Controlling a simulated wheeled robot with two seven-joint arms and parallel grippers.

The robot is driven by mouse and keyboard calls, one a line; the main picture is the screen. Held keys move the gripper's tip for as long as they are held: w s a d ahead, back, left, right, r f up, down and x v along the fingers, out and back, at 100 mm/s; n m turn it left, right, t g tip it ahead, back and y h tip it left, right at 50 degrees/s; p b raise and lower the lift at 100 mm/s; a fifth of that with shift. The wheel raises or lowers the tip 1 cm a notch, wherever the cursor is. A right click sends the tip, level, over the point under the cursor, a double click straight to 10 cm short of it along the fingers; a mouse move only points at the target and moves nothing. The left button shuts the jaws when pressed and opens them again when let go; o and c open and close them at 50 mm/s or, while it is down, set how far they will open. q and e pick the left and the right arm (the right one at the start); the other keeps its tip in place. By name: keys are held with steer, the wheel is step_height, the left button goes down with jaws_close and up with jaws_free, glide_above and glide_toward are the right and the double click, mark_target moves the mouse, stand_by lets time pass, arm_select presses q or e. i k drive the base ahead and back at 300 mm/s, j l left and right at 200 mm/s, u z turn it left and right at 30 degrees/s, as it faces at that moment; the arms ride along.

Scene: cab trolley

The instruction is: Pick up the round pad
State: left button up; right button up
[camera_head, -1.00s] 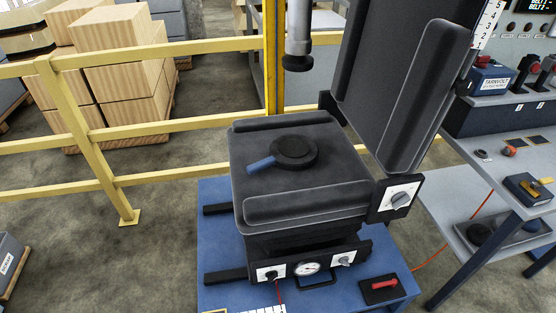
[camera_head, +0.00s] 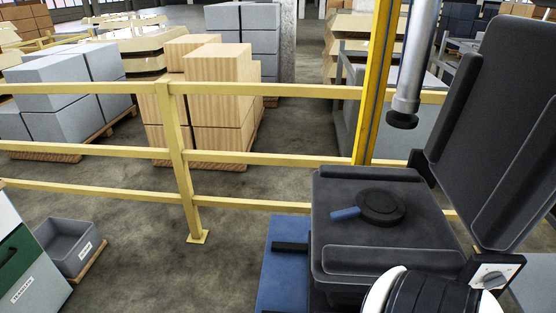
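The round pad (camera_head: 381,207) is a flat black disc with a short blue handle (camera_head: 345,213) pointing left. It lies on the dark seat cushion (camera_head: 340,240) in the right half of the head view. A white and black rounded part, apparently one of my arm links, shows at the bottom right in front of the seat. Neither of my grippers is in view.
The tall seat back (camera_head: 495,130) rises at the right. A yellow post (camera_head: 377,90) and a grey cylinder (camera_head: 408,75) stand behind the seat. A yellow railing (camera_head: 180,150) crosses the view. A grey bin (camera_head: 70,246) sits at lower left. The floor between bin and seat is clear.

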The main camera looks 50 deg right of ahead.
mark_target(378, 207)
steer(key=i+j+u, duration=0.15)
steer(key=u, duration=0.3)
steer(key=i+j+u, duration=0.2)
steer(key=u, duration=0.25)
steer(key=i+j+u, duration=0.15)
steer(key=u, duration=0.3)
steer(key=i+l+z, duration=0.1)
steer(key=i+z, duration=0.65)
steer(key=z, duration=0.15)
steer(key=i+j+z, duration=0.15)
steer(key=i+z, duration=0.2)
steer(key=z, duration=0.15)
steer(key=i+l+z, duration=0.55)
steer(key=i+z, duration=0.25)
steer(key=i+l+z, duration=0.1)
steer(key=i+z, duration=0.6)
steer(key=z, duration=0.15)
steer(key=i+j+z, duration=0.2)
steer(key=i+z, duration=0.4)
steer(key=z, duration=0.25)
steer(key=i+z, duration=0.2)
steer(key=z, duration=0.2)
steer(key=i+j+z, duration=0.2)
steer(key=z, duration=0.25)
steer(key=i+j+z, duration=0.15)
steer(key=z, duration=0.3)
